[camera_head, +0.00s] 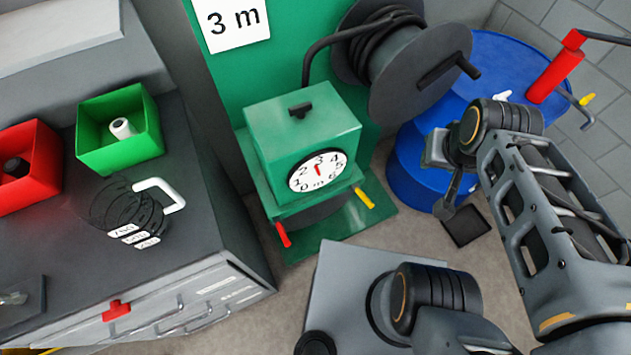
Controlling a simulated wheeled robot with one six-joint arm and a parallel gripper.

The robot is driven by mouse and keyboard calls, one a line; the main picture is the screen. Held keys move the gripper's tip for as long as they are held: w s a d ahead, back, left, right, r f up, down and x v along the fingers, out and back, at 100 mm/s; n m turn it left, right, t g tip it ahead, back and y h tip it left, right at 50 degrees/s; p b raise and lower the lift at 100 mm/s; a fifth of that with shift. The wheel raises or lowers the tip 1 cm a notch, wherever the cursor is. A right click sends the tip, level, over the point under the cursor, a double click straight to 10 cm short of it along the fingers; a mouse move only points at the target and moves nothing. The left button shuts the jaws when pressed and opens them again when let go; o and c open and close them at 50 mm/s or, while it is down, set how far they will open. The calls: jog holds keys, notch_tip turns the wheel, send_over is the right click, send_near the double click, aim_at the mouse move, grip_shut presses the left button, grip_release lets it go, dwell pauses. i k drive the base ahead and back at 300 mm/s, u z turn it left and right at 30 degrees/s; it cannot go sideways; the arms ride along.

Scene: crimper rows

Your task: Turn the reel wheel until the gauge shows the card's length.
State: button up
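The card (247,36) reads "3 m" and hangs on the green panel at the top. The reel wheel (401,72) is a dark grey disc with dark hose wound behind it and a crank handle (466,67) at its right. The round white gauge (329,174) is on the front of a green box and is marked 0 to 6 m. Its small red needle points nearly straight up, around the 2 to 3 marks; I cannot read it exactly. My gripper (446,205) is below the reel, apart from the handle, over the blue drum's front side. Its finger opening is not clear.
The blue drum (490,75) stands behind my gripper, with a red-handled tool (556,70) on top. A red lever (282,235) and a yellow lever (364,198) project below the gauge box. A grey cabinet with red and green bins (92,150) fills the left.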

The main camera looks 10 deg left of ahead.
aim_at(422, 70)
jog(key=u, duration=1.2)
jog(key=k, duration=0.5)
jog(key=z, duration=2)
jog(key=i, duration=1.3)
jog(key=u, duration=1.45)
